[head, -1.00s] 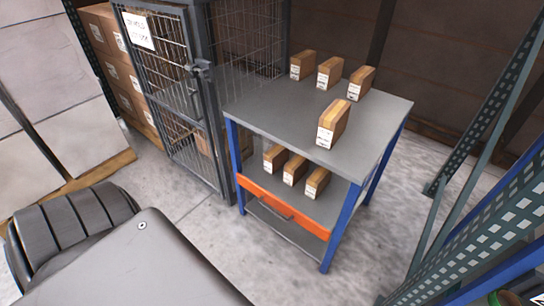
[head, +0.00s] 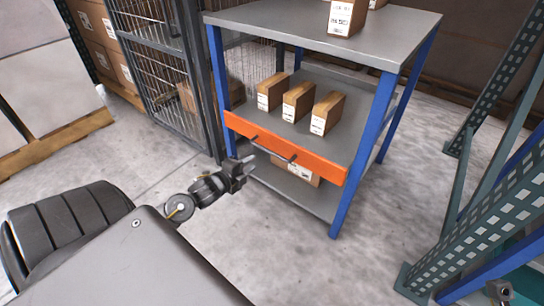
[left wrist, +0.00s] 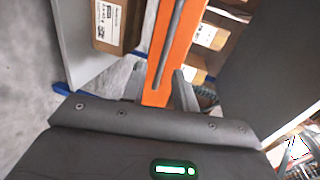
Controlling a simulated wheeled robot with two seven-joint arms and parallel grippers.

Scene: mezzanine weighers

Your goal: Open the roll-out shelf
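The roll-out shelf has an orange front (head: 315,160) with a dark bar handle (head: 272,148), set low in the blue-legged grey workbench (head: 340,210). In the head view the front sits between the bench legs. My left gripper (head: 243,168) is just in front of the handle's left end. In the left wrist view its two fingers (left wrist: 159,92) are apart, with the orange front (left wrist: 163,88) and the handle (left wrist: 172,42) showing beyond and between them. I cannot tell whether they touch the handle. A dark part of what looks like my right gripper (head: 498,292) shows at the lower right, its fingers unclear.
A wire-mesh cage (head: 165,75) is at left. Green rack posts (head: 475,220) stand at right. The floor before the bench is clear.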

